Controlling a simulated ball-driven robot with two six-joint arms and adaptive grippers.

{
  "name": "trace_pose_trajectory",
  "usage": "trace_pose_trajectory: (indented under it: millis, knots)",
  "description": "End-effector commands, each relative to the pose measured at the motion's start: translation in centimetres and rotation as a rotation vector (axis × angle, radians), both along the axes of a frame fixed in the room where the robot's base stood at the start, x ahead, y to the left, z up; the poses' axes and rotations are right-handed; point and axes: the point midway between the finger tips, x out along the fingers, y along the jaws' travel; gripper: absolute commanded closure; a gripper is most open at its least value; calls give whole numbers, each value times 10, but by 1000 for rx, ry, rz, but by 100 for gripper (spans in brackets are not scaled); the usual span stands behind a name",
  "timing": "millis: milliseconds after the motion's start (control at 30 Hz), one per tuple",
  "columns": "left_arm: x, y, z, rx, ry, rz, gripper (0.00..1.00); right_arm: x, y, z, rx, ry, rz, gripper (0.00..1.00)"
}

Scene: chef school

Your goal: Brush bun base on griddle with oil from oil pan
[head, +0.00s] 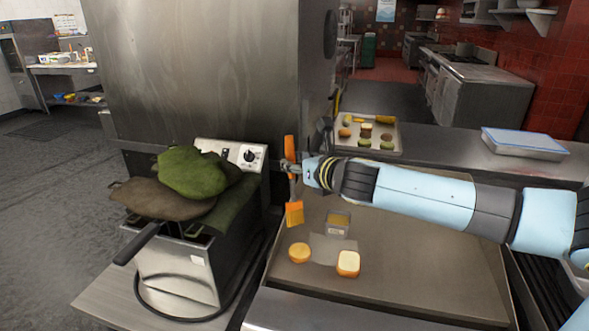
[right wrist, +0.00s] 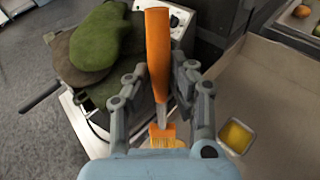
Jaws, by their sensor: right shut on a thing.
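My right gripper (head: 289,166) is shut on the orange handle of a brush (head: 294,213). The brush hangs bristles down above the left part of the griddle (head: 420,247). In the right wrist view the brush handle (right wrist: 158,50) stands between the two fingers. The small oil pan (head: 338,222) holds yellow oil and sits on the griddle, right of the bristles; it also shows in the right wrist view (right wrist: 237,136). Two bun pieces lie nearer on the griddle: a round golden one (head: 299,252) and one with a pale top (head: 348,263). My left gripper is not in view.
A fryer (head: 178,270) with green and brown oven mitts (head: 190,172) on it stands left of the griddle. A tray of food (head: 393,124) sits behind, and a blue-lidded container (head: 524,142) stands at back right. The griddle's right part is clear.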

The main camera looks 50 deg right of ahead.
Motion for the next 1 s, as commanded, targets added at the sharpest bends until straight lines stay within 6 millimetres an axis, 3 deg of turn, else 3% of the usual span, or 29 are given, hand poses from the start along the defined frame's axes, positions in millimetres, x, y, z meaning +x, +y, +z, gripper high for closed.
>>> trace_pose_trajectory:
  millis: [533, 1000]
  knots:
    - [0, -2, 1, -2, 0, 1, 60, 0, 1, 59, -1, 0, 2, 100]
    - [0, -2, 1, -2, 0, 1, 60, 0, 1, 65, 0, 2, 1, 100]
